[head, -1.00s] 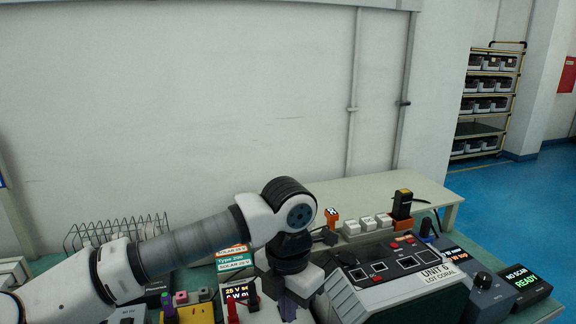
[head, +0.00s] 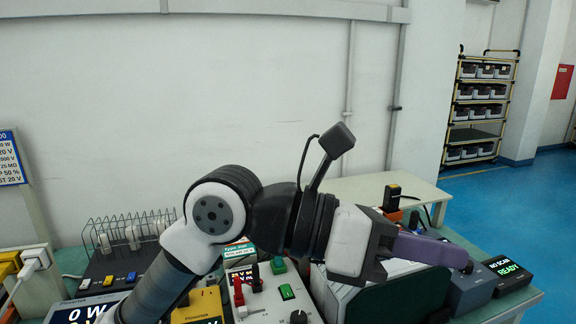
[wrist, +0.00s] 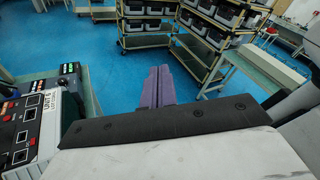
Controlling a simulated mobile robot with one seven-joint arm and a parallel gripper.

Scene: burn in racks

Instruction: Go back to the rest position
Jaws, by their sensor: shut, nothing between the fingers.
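My gripper (head: 462,258) has purple fingers. In the head view it is raised above the bench and points right, in front of the Unit 6 box (head: 400,268), which my arm partly hides. In the wrist view the purple fingers (wrist: 158,75) lie together, shut and empty, with blue floor beyond them. The Unit 6 box also shows at the left of the wrist view (wrist: 35,125).
The green bench holds a wire rack (head: 125,235), a yellow box (head: 200,305), a red-and-green switch panel (head: 285,293) and a READY display (head: 508,270). Shelving with bins (head: 480,110) stands far right. The blue floor (head: 530,190) beside the bench is clear.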

